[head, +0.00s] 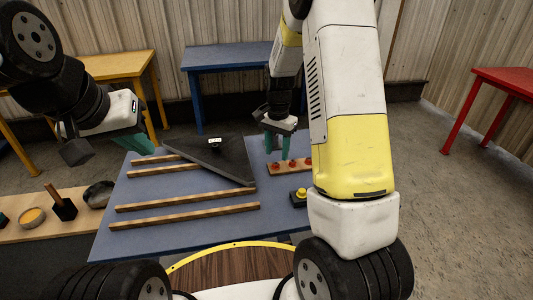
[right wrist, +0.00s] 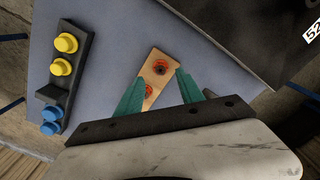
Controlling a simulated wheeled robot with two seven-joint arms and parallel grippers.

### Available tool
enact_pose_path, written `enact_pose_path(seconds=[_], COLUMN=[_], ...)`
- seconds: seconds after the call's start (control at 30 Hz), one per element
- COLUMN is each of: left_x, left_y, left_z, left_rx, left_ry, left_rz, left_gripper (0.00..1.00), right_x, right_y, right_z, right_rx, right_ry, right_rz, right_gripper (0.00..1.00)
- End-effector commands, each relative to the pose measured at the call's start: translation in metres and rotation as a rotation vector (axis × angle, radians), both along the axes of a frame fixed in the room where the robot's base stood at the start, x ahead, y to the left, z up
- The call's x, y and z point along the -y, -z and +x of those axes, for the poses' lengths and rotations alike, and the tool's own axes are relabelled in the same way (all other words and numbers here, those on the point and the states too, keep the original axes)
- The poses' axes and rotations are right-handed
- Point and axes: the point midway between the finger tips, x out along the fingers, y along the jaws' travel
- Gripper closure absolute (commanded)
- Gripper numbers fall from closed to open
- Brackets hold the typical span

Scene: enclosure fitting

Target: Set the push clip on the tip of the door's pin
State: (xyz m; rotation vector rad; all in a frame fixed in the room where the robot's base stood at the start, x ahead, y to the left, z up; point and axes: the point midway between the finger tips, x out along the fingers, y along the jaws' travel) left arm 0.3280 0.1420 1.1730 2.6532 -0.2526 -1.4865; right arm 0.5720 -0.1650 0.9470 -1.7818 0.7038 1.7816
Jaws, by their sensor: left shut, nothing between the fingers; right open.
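Small red pieces that look like push clips (head: 294,162) sit in a row on a light wooden strip; two also show in the right wrist view (right wrist: 160,67). My right gripper (head: 278,143) is open and empty above the strip, its teal fingers pointing down on either side of it in the wrist view (right wrist: 153,92). A dark wedge-shaped panel, apparently the door (head: 232,160), lies on the blue table with a small white label. I cannot make out its pin. My left gripper (head: 136,143) is shut and empty at the table's left edge.
Wooden bars (head: 185,200) lie across the blue table (head: 150,233). A black block with a yellow knob (head: 300,194) is near the right arm; a black rack with yellow and blue knobs (right wrist: 66,75) shows in the wrist view. A side bench (head: 20,200) holds a bowl and small items.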

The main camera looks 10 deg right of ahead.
Motion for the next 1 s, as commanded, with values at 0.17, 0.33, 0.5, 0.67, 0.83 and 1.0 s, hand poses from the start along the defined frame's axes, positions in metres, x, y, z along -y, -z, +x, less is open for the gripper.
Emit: enact_pose_path(seconds=[0.17, 0.33, 0.5, 0.67, 0.83, 1.0], left_x=[0.0, 0.0, 0.0, 0.0, 0.0, 0.0], left_y=[0.0, 0.0, 0.0, 0.0, 0.0, 0.0], left_z=[0.0, 0.0, 0.0, 0.0, 0.0, 0.0], left_rx=[0.0, 0.0, 0.0, 0.0, 0.0, 0.0], left_ry=[0.0, 0.0, 0.0, 0.0, 0.0, 0.0], left_rz=[0.0, 0.0, 0.0, 0.0, 0.0, 0.0], left_gripper=[1.0, 1.0, 1.0, 1.0, 1.0, 1.0], right_x=[0.001, 0.0, 0.0, 0.0, 0.0, 0.0], right_y=[0.029, 0.042, 0.042, 0.042, 0.042, 0.042], right_z=[0.003, 0.003, 0.004, 0.004, 0.003, 0.003], right_rx=[-0.004, -0.001, 0.001, 0.0, 0.0, 0.0], right_ry=[0.001, 0.0, -0.001, -0.001, -0.001, -0.001], right_rz=[0.0, 0.0, 0.001, 0.0, 0.0, 0.0], right_gripper=[0.55, 0.55, 0.55, 0.77, 1.0, 1.0])
